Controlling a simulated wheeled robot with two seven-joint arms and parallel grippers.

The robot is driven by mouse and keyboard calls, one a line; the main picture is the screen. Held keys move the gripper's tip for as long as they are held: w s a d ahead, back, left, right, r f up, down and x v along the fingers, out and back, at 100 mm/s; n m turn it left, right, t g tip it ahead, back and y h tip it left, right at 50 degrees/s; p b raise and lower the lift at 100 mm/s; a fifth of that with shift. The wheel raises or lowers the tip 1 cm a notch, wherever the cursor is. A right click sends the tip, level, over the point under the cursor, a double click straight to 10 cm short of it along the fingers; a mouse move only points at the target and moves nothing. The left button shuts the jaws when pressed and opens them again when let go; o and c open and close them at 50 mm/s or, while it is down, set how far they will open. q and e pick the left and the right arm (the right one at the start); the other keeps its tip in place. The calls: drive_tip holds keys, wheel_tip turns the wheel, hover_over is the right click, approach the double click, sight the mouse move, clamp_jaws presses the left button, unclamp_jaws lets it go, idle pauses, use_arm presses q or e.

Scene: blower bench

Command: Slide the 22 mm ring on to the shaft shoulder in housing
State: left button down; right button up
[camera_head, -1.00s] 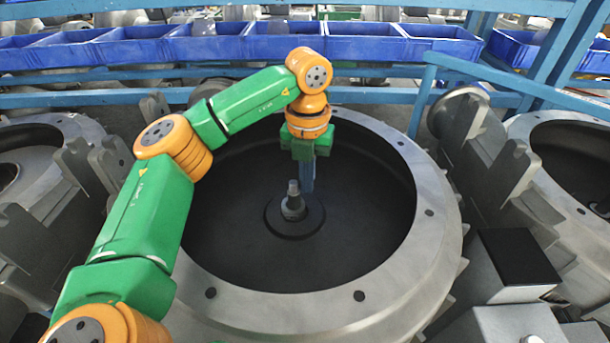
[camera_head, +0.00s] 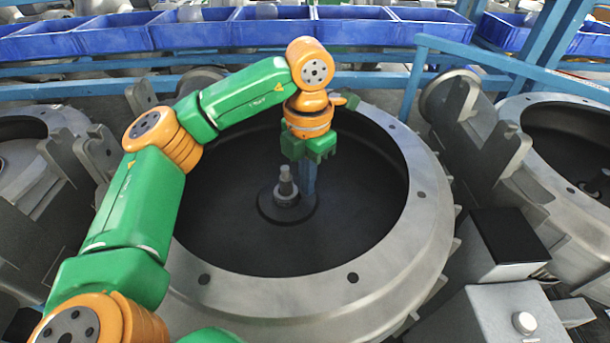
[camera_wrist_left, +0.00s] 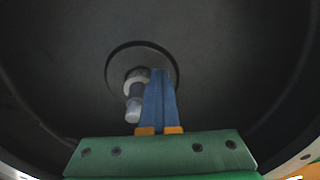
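The housing (camera_head: 425,222) is a large grey round casting with a dark bowl. A short stepped shaft (camera_head: 286,177) stands upright at its centre, and it also shows in the wrist view (camera_wrist_left: 133,107). A lighter collar (camera_wrist_left: 137,76) is around the shaft's lower part; I cannot tell whether it is the 22 mm ring or the shoulder. My left gripper (camera_head: 308,190) points down inside the bowl, right of the shaft. Its blue fingers (camera_wrist_left: 160,85) lie together, with no held object visible; they hide part of the shaft's surroundings. My right gripper is out of view.
Blue bins (camera_head: 275,27) and blue rails stand behind the housing. Other grey housings flank it on the left (camera_head: 62,195) and right (camera_head: 560,185). A grey box with a black top (camera_head: 510,238) stands at front right. The bowl around the shaft is clear.

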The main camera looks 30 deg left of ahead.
use_arm(q)
drive_tip(key=shift+s+d+m, duration=0.4)
drive_tip(key=shift+d+m, duration=0.1)
drive_tip(key=shift+m, duration=0.5)
drive_tip(key=shift+s+d+m, duration=0.35)
drive_tip(key=shift+d+m, duration=0.1)
drive_tip(key=shift+m, duration=0.55)
drive_tip(key=shift+a, duration=0.1)
drive_tip(key=a+m, duration=0.1)
drive_tip(key=m, duration=0.1)
drive_tip(key=s+m+b, duration=0.1)
drive_tip(key=shift+s+a+m, duration=0.15)
drive_tip(key=shift+a+m, duration=0.2)
drive_tip(key=shift+m, duration=0.05)
drive_tip(key=shift+s+a+m, duration=0.3)
drive_tip(key=shift+a+m, duration=0.1)
drive_tip(key=shift+m, duration=0.5)
drive_tip(key=m, duration=0.1)
drive_tip(key=s+a+m, duration=0.1)
drive_tip(key=m, duration=0.1)
drive_tip(key=a+m, duration=0.1)
drive_tip(key=shift+s+a+m, duration=0.15)
drive_tip(key=shift+s+m, duration=0.2)
drive_tip(key=shift+m, duration=0.05)
drive_tip(key=shift+s+a+m, duration=0.45)
drive_tip(key=shift+a+m, duration=0.1)
drive_tip(key=shift+m, duration=0.6)
drive_tip(key=shift+s+a+m, duration=0.4)
drive_tip(key=shift+a+m, duration=0.1)
drive_tip(key=shift+m, duration=0.65)
